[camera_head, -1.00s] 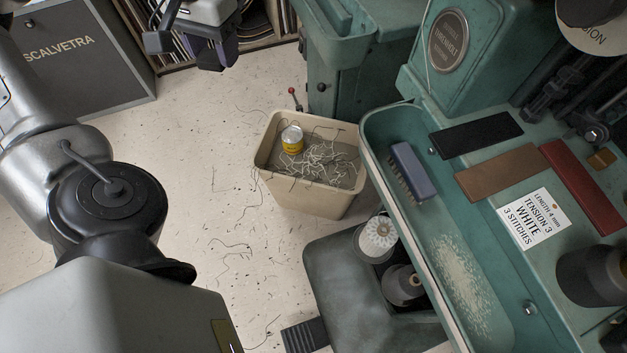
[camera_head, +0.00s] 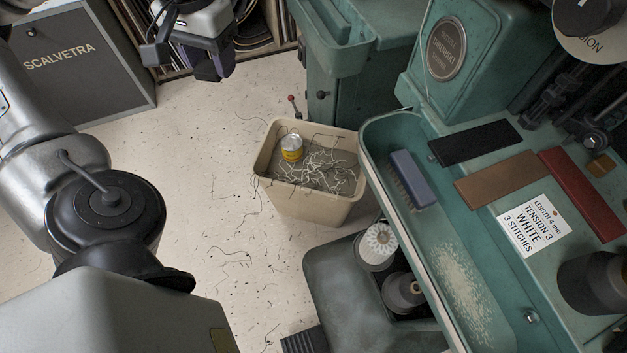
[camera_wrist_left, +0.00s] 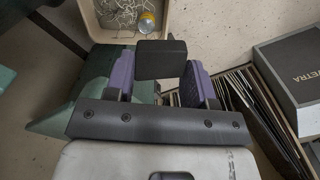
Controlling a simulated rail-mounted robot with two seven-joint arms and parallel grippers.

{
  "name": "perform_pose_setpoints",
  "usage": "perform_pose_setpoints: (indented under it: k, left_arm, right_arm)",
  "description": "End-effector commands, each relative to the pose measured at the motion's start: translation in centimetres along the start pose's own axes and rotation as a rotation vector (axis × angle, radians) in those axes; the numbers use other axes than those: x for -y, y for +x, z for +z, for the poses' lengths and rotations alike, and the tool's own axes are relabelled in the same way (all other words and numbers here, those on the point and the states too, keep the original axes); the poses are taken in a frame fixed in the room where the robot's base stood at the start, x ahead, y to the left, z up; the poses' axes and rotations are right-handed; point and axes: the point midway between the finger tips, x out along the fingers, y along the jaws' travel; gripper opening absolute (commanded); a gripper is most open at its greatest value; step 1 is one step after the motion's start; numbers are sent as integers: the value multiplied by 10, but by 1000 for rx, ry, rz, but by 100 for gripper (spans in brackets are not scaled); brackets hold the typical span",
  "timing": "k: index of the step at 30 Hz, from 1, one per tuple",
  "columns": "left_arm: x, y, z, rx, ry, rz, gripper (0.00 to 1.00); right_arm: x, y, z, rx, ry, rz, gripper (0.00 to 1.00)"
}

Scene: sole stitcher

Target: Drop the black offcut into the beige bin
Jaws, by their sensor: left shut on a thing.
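My left gripper (camera_head: 207,70) is at the top of the head view, in front of the shelf, up and to the left of the bin. In the left wrist view my left gripper (camera_wrist_left: 152,80) has its purple fingers shut on the black offcut (camera_wrist_left: 160,58), a dark flat rectangle. The beige bin (camera_head: 300,208) stands on the floor in the middle of the head view, with pale thread scraps and a yellow-banded can inside. In the left wrist view the bin (camera_wrist_left: 161,32) shows at the top, beyond the offcut. My right gripper is not in view.
The green machine (camera_head: 400,128) stands right of the bin, with a brush (camera_head: 413,178) in its tray and black (camera_head: 475,142), brown and red strips on top. A grey cabinet (camera_head: 75,80) is at the upper left. Thread-littered floor is open left of the bin.

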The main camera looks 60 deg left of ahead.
Motion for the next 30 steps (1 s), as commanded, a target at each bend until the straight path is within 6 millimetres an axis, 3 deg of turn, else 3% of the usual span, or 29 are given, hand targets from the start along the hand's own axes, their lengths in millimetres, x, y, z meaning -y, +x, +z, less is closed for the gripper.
perform_pose_setpoints:
  k: [5,9,14,20,24,30]
  left_arm:
    - [-16,-2,0,6,59,-1,27]
    - [-48,26,3,11,165,0,27]
    - [-82,67,-9,11,182,3,27]
    - [-119,140,-32,13,116,1,27]
    - [-140,204,-46,11,43,-2,27]
    - [-154,298,-71,6,-50,-6,27]
  right_arm:
    - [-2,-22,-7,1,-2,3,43]
    - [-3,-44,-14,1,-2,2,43]
    - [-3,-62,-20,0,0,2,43]
    - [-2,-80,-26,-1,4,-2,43]
    - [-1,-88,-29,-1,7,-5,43]
    - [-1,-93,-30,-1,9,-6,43]
